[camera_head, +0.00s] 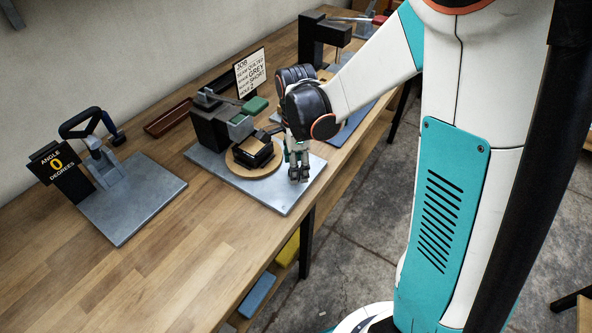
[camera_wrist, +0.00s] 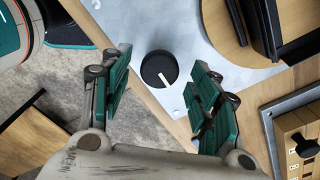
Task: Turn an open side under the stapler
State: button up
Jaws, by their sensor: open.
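The stapler (camera_head: 210,126) is a black block with a green-padded lever, standing on a grey metal plate (camera_head: 271,194). In front of it lies a round wooden turntable (camera_head: 240,167) bearing a black frame (camera_head: 252,151); part of both shows at the top right of the wrist view. Which side of the frame faces the stapler is not clear. My gripper (camera_head: 298,171) points down beside the turntable's right side. In the wrist view, a black knob (camera_wrist: 159,69) with a pale pointer line appears between my open, green-padded fingers (camera_wrist: 161,76). They do not visibly touch it.
A job card (camera_head: 250,72) stands behind the stapler. A clamp-like fixture with an angle sign (camera_head: 55,165) stands on the left on its own plate. A black press (camera_head: 322,38) stands at the back. The front-left bench top (camera_head: 150,275) is clear.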

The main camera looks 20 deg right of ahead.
jog(key=shift+f, duration=0.5)
jog(key=c, duration=1.1)
jog(key=shift+o, duration=0.2)
